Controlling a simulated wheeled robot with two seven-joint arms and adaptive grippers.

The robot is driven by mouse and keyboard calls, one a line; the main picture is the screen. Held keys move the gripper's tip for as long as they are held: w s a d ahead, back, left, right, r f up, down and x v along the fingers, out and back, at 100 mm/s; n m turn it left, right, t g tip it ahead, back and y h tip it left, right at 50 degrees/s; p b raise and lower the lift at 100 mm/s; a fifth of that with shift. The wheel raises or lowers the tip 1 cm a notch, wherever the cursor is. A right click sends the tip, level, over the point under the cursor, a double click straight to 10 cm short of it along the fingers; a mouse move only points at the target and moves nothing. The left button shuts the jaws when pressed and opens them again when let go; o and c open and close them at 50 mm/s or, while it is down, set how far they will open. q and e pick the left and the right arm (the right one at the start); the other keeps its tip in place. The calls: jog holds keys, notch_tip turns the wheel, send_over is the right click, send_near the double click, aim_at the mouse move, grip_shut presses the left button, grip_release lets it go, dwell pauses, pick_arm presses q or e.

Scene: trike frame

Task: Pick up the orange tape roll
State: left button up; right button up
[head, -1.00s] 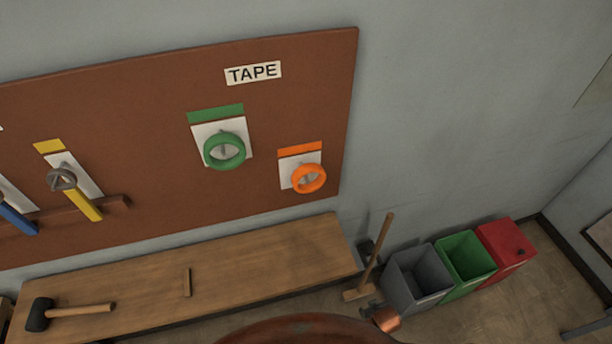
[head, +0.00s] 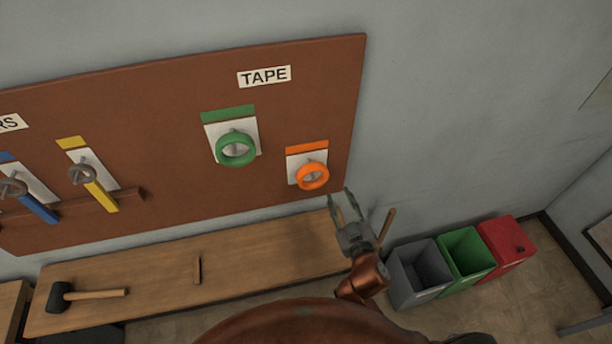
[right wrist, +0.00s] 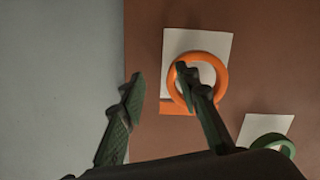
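The orange tape roll (head: 312,176) hangs on a peg on the brown board, over a white card with an orange strip. My right gripper (head: 342,199) is open and empty, below and to the right of the roll in the head view. In the right wrist view the orange roll (right wrist: 197,83) shows beyond the gripper (right wrist: 158,80). One finger overlaps the roll's ring in that view and the other is over the bare board edge. I cannot see contact with the roll. My left gripper is not in view.
A green tape roll (head: 236,149) hangs to the left of the orange one. A wooden bench (head: 240,245) runs below the board (head: 180,150). A mallet (head: 62,296) lies on it. Grey (head: 420,272), green (head: 467,252) and red bins (head: 507,245) stand at the right.

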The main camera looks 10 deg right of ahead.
aim_at(319, 184)
jog(key=shift+n+t+y, duration=0.5)
jog(key=shift+t+y, duration=0.1)
jog(key=shift+y, duration=0.1)
jog(key=w+a+r, duration=0.1)
jog(key=w, duration=0.1)
jog(key=w+a+r+p, duration=0.1)
jog(key=w+a, duration=0.1)
jog(key=w, duration=0.1)
jog(key=w+a+r+p, duration=0.1)
jog(key=w, duration=0.1)
jog(key=shift+w+a+r, duration=0.2)
jog(key=shift+w+r, duration=0.1)
jog(key=shift+r, duration=0.1)
jog(key=shift+w+f, duration=0.1)
jog(key=shift+w, duration=0.1)
jog(key=shift+s, duration=0.1)
grip_shut()
jog(key=shift+a, duration=0.1)
